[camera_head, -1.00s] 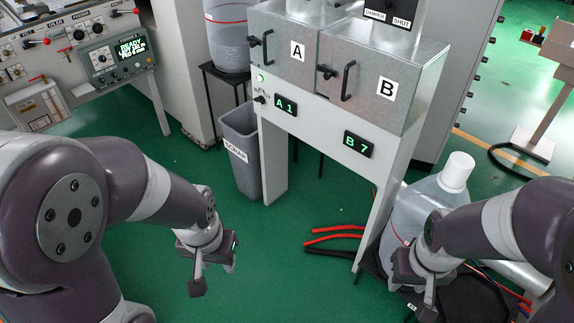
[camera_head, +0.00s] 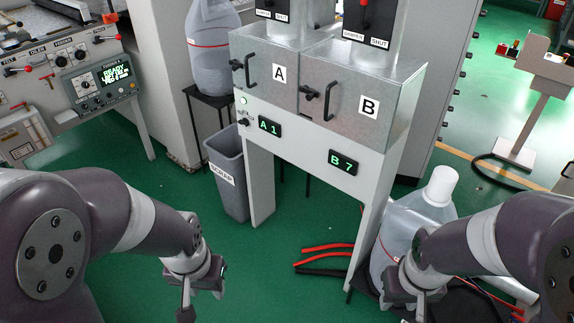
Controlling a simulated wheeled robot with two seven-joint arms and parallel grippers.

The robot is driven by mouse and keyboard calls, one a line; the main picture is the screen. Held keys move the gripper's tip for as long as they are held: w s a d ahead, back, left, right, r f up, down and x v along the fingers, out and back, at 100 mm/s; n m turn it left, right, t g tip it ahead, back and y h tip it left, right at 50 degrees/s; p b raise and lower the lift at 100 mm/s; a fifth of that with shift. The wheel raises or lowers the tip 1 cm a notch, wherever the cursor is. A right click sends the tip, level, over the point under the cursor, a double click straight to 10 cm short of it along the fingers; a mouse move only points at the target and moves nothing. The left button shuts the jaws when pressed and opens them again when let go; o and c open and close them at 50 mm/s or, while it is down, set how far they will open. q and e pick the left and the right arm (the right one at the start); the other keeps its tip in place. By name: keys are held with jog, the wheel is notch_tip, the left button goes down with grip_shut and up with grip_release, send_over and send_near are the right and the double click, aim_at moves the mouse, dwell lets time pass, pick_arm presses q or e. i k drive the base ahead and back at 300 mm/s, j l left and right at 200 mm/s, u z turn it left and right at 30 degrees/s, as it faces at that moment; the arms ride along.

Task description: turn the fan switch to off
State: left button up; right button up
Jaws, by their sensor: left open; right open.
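I cannot pick out a readable fan switch label. Another panel at the left edge, with a lit display (camera_head: 115,73), carries several knobs and red levers; one black knob (camera_head: 86,84) is beside the display. My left gripper (camera_head: 187,308) is open, low in the picture, well in front of the stand and touching nothing visible. My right gripper (camera_head: 420,308) is open, in front of the clear jug; its fingertips are partly cut off.
The stand holds metal boxes A (camera_head: 262,75) and B (camera_head: 350,106) with black handles, and displays A1 (camera_head: 270,127) and B7 (camera_head: 343,162). A grey scrap bin (camera_head: 228,182) stands beside its left leg. Green floor lies open between.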

aim_at(245, 122)
jog(key=i+j, duration=0.35)
jog(key=i, duration=0.15)
jog(key=i+j, duration=0.35)
jog(key=i, duration=0.2)
jog(key=i+j, duration=0.75)
jog(key=i, duration=0.25)
